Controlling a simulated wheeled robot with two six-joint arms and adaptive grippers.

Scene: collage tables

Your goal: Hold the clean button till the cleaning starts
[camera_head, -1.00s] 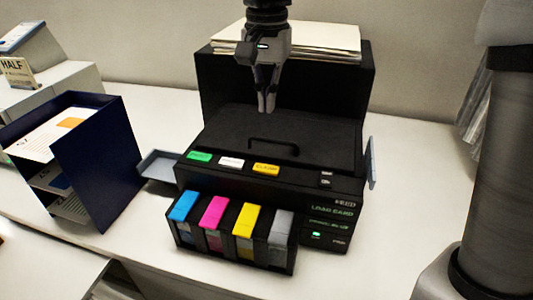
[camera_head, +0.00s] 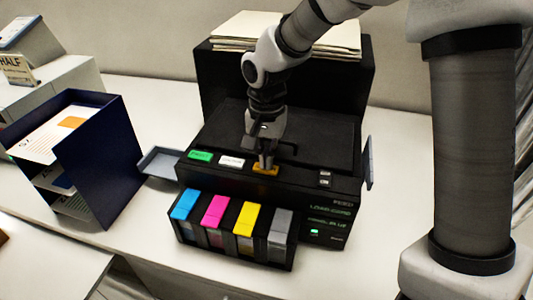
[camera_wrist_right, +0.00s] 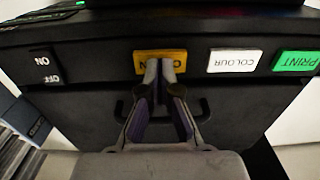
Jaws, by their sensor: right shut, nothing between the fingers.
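The black printer (camera_head: 330,190) stands on the white table. Its yellow clean button (camera_head: 258,170) is at the right end of a row on the front ledge. My right gripper (camera_head: 267,166) is shut and empty, with its fingertips at the button and covering part of it. In the right wrist view the closed fingertips (camera_wrist_right: 160,64) lie over the yellow button (camera_wrist_right: 145,62), hiding part of its label. Contact looks likely, but I cannot tell how far the button is pressed. My left gripper is not in view.
A white colour button (camera_head: 231,161) and a green print button (camera_head: 200,156) sit left of the yellow one. Ink tanks (camera_head: 215,212) stand below in front. An on/off switch (camera_head: 324,178) is to the right. A navy paper rack (camera_head: 105,165) stands at left.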

